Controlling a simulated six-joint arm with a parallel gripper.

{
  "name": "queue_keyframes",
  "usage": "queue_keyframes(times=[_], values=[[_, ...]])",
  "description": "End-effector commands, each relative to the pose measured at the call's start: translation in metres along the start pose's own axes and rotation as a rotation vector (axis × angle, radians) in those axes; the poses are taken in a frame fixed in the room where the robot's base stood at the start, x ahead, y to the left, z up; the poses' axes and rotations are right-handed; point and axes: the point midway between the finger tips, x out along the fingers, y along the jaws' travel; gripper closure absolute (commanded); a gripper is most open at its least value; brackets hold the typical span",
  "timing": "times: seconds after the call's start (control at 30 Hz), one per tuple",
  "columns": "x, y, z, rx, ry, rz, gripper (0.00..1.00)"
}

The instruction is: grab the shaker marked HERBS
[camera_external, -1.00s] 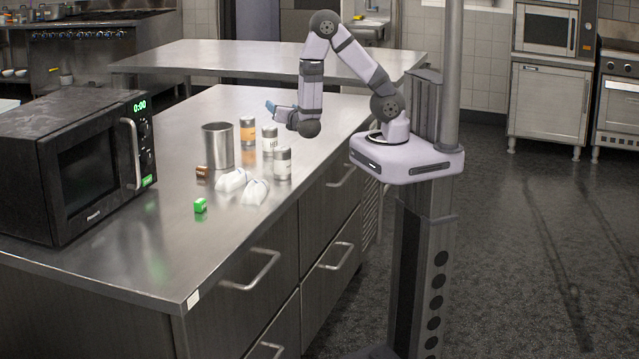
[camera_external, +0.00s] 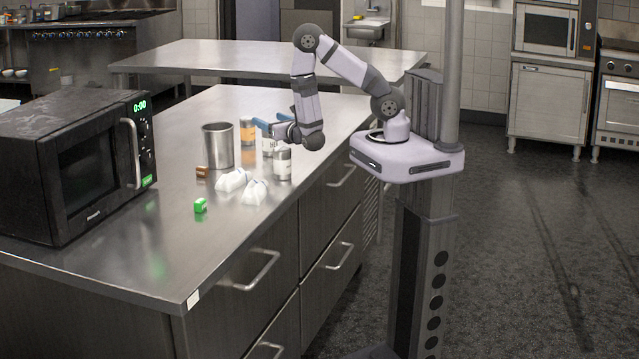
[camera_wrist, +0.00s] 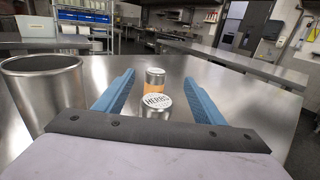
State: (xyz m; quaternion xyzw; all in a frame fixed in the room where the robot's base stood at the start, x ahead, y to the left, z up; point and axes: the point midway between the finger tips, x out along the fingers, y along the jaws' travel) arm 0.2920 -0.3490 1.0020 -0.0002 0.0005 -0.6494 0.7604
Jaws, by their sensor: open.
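The HERBS shaker (camera_wrist: 156,105) stands upright on the steel counter, its labelled lid showing between my fingers in the wrist view. Another white-labelled shaker (camera_external: 283,163) stands nearer the front.
A steel pot (camera_external: 217,146) stands left of the shakers. Two white objects (camera_external: 242,184), a brown block (camera_external: 201,171) and a green block (camera_external: 200,205) lie nearer. A black microwave (camera_external: 75,165) fills the counter's left side. The front counter area is clear.

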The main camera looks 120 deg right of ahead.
Motion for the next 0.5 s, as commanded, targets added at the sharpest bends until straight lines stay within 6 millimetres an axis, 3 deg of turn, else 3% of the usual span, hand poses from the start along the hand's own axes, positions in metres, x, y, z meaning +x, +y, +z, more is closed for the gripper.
queue_keyframes(times=[0.2, 0.5], values=[[0.000, 0.000, -0.021, -0.001, 0.001, 0.000, 0.37], [0.000, 0.000, -0.030, 0.001, -0.001, 0.000, 0.37]])
